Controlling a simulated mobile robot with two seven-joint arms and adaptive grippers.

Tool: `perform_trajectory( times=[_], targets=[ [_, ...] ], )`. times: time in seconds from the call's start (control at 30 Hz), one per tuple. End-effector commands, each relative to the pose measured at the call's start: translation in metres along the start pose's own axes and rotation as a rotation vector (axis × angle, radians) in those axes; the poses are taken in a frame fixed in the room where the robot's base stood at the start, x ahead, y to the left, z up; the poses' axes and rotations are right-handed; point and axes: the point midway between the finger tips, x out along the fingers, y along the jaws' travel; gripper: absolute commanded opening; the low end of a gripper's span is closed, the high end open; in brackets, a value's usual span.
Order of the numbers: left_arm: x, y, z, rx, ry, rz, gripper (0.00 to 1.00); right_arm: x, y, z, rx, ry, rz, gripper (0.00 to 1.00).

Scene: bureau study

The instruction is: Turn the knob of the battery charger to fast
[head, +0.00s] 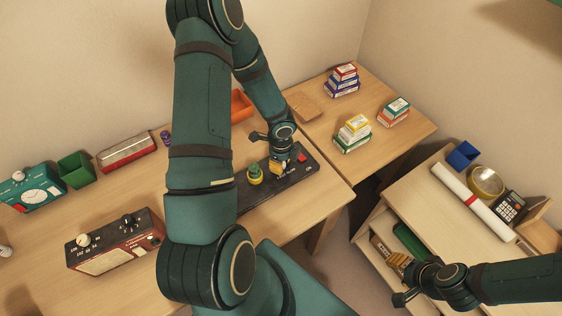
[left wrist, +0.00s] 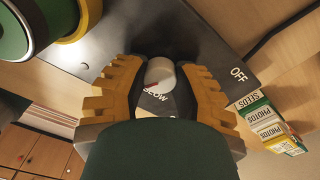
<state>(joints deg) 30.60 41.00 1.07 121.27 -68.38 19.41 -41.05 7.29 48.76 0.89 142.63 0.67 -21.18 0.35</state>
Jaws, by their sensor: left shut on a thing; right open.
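The battery charger (head: 233,199) is a long dark panel on the desk. It carries a green and yellow cylinder (head: 255,174) and a red part (head: 302,158) at its far right end. My left gripper (head: 278,167) is above its middle. In the left wrist view its yellow fingers (left wrist: 160,88) are shut on a pale round knob (left wrist: 160,72) with a red mark pointing down and left. The panel (left wrist: 150,28) reads OFF at right and SLOW below the knob, partly hidden. The FAST label is not visible. My right gripper (head: 398,275) is open and empty, over the drawer unit at lower right.
A red-brown device with knobs (head: 115,240), a teal dial device (head: 35,188), a green bin (head: 76,169) and a red case (head: 127,152) stand at left. Stacked boxes (head: 353,134) stand on the right desk. An open drawer (head: 380,225) lies near the right gripper.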

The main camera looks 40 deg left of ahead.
Motion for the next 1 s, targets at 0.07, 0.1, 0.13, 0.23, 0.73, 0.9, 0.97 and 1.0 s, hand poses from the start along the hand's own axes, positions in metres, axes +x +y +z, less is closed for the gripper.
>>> perform_trajectory(
  times=[0.07,0.1,0.13,0.23,0.73,0.9,0.97,1.0],
  targets=[
    [0.0,0.0,0.0,0.005,0.0,0.0,0.0,0.0,0.0,0.0,0.0,0.0,0.0,0.47],
    [0.0,0.0,0.0,0.006,0.0,0.0,0.0,0.0,0.0,0.0,0.0,0.001,0.0,0.47],
    [0.0,0.0,0.0,0.006,0.0,0.0,0.0,0.0,0.0,0.0,0.0,0.0,0.0,0.47],
    [0.0,0.0,0.0,0.006,0.0,0.0,0.0,0.0,0.0,0.0,0.0,0.0,0.0,0.47],
    [0.0,0.0,0.0,0.004,0.0,0.0,0.63,0.0,0.0,0.0,0.0,0.0,0.0,0.47],
    [-0.007,-0.001,0.0,0.003,0.0,-0.002,0.63,0.0,0.0,0.0,0.0,0.0,0.0,0.47],
    [-0.013,0.0,0.001,0.002,-0.001,-0.002,0.63,0.0,0.0,0.0,0.0,0.0,0.0,0.47],
    [-0.019,-0.001,0.001,0.001,-0.001,-0.003,0.63,0.0,0.0,0.0,0.0,0.0,0.0,0.47]
  ],
)
